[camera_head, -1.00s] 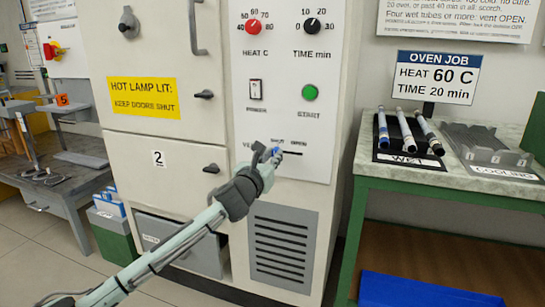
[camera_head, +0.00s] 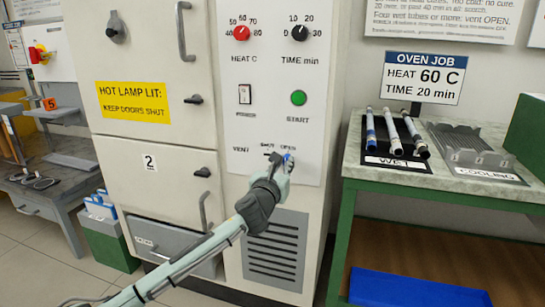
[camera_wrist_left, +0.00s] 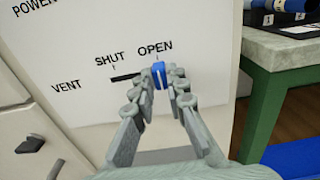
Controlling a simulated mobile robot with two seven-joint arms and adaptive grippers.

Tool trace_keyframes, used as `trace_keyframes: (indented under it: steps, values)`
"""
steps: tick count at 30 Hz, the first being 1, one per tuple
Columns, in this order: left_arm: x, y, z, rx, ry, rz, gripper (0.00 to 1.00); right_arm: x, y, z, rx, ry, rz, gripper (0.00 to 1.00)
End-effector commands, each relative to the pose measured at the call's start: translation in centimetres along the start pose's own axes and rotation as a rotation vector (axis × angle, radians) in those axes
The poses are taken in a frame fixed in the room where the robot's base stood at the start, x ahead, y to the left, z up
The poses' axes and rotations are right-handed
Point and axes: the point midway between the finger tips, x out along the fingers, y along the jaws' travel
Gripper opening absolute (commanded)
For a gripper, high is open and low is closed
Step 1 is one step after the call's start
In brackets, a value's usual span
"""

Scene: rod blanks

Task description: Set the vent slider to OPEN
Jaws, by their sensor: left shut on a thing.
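The vent slider is a blue knob (camera_wrist_left: 159,75) in a dark horizontal slot (camera_wrist_left: 125,77) on the oven's white panel (camera_head: 270,110). In the left wrist view the knob sits at the right end of the slot, below the OPEN mark. The slot's bare part lies to its left, under SHUT. My left gripper (camera_wrist_left: 167,80) is shut on the knob, with a finger on each side. In the head view the gripper (camera_head: 281,161) partly covers the knob (camera_head: 290,157). My right gripper is not in view.
Above the slider are a red HEAT dial (camera_head: 241,33), a black TIME dial (camera_head: 300,33), a power switch (camera_head: 245,94) and a green START button (camera_head: 298,97). To the right, a green-framed bench (camera_head: 350,178) bears a WET rack with tubes and a COOLING rack (camera_head: 480,155).

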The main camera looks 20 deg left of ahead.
Motion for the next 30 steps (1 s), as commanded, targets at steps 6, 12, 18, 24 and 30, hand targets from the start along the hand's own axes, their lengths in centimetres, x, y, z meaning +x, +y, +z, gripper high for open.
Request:
trace_keyframes:
  steps: [6,12,18,24,30]
  values:
    - [-0.1,-0.6,0.0,-0.001,-0.002,-0.009,0.00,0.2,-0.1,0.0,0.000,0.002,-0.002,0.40]
    - [-0.1,-0.7,0.0,-0.002,-0.002,-0.011,0.27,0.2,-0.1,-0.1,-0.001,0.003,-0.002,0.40]
    - [-0.1,-0.5,0.0,-0.001,-0.002,-0.008,0.34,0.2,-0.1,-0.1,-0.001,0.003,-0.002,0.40]
    - [-0.3,-0.4,0.0,0.000,-0.002,-0.006,0.34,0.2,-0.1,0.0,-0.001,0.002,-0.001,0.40]
    - [-3.0,-0.4,-0.1,0.002,0.000,-0.007,0.34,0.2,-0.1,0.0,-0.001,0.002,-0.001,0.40]
